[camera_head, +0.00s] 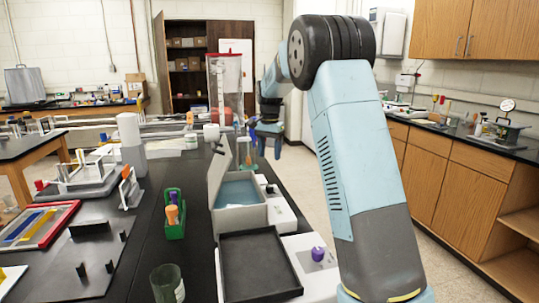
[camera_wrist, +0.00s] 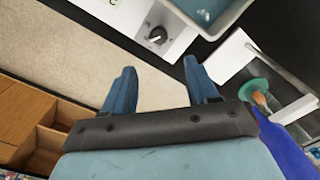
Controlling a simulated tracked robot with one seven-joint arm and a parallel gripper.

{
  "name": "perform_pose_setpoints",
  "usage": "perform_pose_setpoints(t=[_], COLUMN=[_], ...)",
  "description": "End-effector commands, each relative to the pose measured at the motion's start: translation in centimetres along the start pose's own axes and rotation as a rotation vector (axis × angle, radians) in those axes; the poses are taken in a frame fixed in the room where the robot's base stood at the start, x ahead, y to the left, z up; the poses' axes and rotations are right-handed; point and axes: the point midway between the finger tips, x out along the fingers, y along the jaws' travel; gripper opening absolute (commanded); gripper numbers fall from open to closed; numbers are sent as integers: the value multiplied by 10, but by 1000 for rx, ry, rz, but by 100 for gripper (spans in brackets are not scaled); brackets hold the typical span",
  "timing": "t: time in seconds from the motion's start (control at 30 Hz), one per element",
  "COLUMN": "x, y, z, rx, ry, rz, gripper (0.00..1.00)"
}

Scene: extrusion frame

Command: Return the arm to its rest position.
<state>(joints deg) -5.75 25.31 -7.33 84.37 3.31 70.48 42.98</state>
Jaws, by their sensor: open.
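My arm (camera_head: 350,140) rises on the right side of the head view and bends at a black joint near the top. It reaches away from the camera past the long black bench. In the wrist view my gripper (camera_wrist: 160,84) is open, its two blue fingers well apart with nothing between them. Pale floor (camera_wrist: 75,55) shows beyond the fingers. A white device with a black knob (camera_wrist: 157,37) lies past the fingertips, at the top of the wrist view.
The bench carries an open-lidded bath (camera_head: 240,222), a black tray (camera_head: 258,268), a green rack (camera_head: 174,228) and a dark beaker (camera_head: 167,284). A clear red-edged column (camera_head: 225,85) stands farther back. Wooden cabinets (camera_head: 440,185) line the right, with a floor aisle between.

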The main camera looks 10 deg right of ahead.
Motion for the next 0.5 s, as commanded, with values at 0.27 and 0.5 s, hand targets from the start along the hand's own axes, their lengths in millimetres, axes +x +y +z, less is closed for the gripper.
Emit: perform_pose_setpoints(t=[0.27,0.5], x=[-12,-50], y=[10,48], z=[7,40], rx=[-18,-106], ry=[9,44], rz=[-14,-62], gripper=[58,58])
